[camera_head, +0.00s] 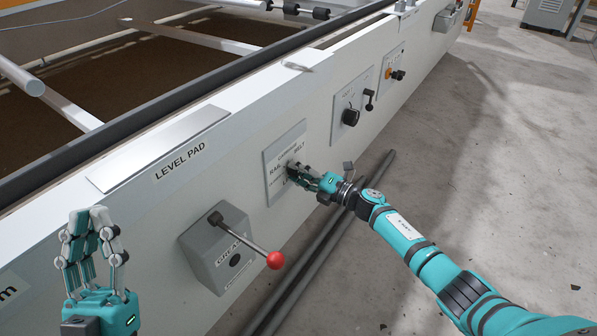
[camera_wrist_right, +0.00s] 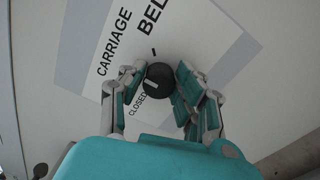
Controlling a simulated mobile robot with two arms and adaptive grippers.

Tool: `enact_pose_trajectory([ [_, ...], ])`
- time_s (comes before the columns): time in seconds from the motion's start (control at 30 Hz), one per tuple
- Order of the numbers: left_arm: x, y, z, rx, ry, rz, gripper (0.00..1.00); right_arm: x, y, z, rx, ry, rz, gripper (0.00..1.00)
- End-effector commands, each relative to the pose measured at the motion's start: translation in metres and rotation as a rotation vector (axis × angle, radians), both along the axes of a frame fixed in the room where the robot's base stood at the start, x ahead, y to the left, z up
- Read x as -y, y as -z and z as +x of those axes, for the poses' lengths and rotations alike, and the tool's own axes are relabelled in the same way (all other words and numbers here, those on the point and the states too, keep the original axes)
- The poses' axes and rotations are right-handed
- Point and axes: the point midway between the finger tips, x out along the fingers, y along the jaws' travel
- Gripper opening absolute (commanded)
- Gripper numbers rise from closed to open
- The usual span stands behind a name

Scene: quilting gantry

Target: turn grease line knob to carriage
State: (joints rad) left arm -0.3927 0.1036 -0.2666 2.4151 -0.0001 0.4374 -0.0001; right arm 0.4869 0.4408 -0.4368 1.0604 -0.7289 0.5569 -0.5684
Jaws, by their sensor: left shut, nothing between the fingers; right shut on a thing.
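The black round knob (camera_wrist_right: 160,77) sits on a light label plate (camera_wrist_right: 190,30) that reads CARRIAGE, BELT and CLOSED in the right wrist view. A pale mark shows on the knob, but I cannot tell surely which word it points to. My right gripper (camera_head: 303,173) is at the plate (camera_head: 277,185) on the white beam, shut with its fingers on both sides of the knob; it also shows in the right wrist view (camera_wrist_right: 158,92). In the head view the fingers mostly hide the knob. My left gripper (camera_head: 86,222) is shut and empty at the lower left, fingers upward.
A grey box with a red-balled lever (camera_head: 274,260) juts out left of the knob plate. Further right are a panel with a black knob (camera_head: 350,117) and a panel with an orange-based switch (camera_head: 390,73). Dark pipes (camera_head: 325,243) lie along the floor below the beam.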

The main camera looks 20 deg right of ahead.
Motion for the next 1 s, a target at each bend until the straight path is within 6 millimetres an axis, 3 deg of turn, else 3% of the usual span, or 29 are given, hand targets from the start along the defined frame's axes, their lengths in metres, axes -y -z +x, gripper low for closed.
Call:
enact_pose_trajectory([
  [0.07, 0.000, 0.000, 0.000, 0.000, 0.000, 0.000, 0.00, 0.002, 0.001, 0.000, -0.001, 0.003, -0.002, 0.00],
  [0.1, 0.000, 0.000, 0.000, 0.000, 0.000, 0.000, 0.00, 0.002, 0.001, 0.000, -0.001, 0.003, -0.002, 0.34],
  [0.27, 0.000, 0.000, 0.000, 0.001, 0.000, 0.000, 0.00, 0.001, 0.001, 0.000, -0.001, 0.002, -0.002, 0.55],
  [0.63, 0.000, 0.000, 0.000, 0.002, 0.000, -0.001, 0.00, 0.005, 0.001, -0.005, -0.001, 0.001, -0.002, 0.55],
  [1.0, 0.000, 0.000, 0.000, 0.002, 0.000, -0.001, 0.00, 0.050, 0.002, -0.063, -0.003, 0.001, -0.004, 0.55],
])
